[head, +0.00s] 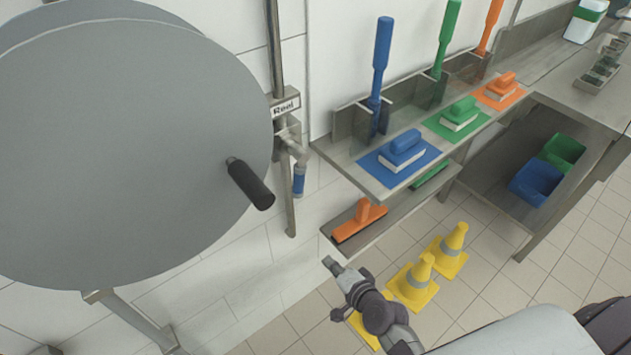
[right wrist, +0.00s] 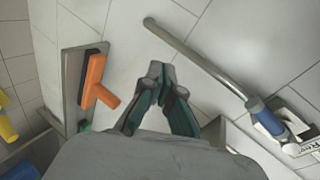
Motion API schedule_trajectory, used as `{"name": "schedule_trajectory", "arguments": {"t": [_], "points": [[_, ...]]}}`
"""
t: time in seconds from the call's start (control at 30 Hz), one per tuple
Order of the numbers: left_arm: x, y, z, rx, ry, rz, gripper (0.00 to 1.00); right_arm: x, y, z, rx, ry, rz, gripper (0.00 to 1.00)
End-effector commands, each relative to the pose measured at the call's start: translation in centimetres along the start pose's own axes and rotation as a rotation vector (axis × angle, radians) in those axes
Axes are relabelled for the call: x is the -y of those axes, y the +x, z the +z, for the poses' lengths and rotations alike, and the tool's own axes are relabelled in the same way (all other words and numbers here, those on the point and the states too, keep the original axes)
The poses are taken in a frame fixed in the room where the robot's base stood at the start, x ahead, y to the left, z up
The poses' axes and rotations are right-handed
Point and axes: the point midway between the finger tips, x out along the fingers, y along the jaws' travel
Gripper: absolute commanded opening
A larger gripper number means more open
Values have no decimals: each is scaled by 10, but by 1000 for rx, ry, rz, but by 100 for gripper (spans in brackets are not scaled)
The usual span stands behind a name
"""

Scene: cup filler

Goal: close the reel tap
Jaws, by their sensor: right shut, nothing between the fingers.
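The reel tap (head: 287,135) is on the wall pipe under the "Reel" label (head: 285,106), right of the big grey reel disc (head: 120,150). A long grey bar (head: 290,210) hangs down from it, with a blue piece (head: 299,180) beside it. In the right wrist view the bar (right wrist: 200,61) runs diagonally to the blue piece (right wrist: 268,118). My right gripper (head: 329,262) is shut and empty, below and right of the bar's lower end, apart from it. Its fingertips also show in the right wrist view (right wrist: 156,70). My left gripper is out of view.
The reel's black handle (head: 250,184) sticks out left of the tap. A steel shelf with brushes (head: 402,148) and a lower shelf with an orange squeegee (head: 360,220) are to the right. Yellow cones (head: 413,282) stand on the floor by my right arm.

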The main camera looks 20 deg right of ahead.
Motion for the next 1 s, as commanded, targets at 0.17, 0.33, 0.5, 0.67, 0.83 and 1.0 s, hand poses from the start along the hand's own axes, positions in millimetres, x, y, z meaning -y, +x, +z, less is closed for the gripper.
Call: {"name": "schedule_trajectory", "arguments": {"t": [0.17, 0.33, 0.5, 0.67, 0.83, 1.0], "points": [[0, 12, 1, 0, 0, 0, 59, 114, -28, -41, -44, 264, -274, 0], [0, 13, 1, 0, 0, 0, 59, 161, -50, -57, -37, 372, -392, 0], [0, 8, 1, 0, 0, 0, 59, 174, -40, -60, -35, 387, -408, 0], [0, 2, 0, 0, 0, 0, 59, 185, -14, -64, -35, 385, -407, 0], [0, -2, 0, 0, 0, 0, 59, 196, 14, -66, -36, 383, -406, 0], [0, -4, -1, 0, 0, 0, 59, 202, 33, -68, -36, 382, -404, 0]]}}
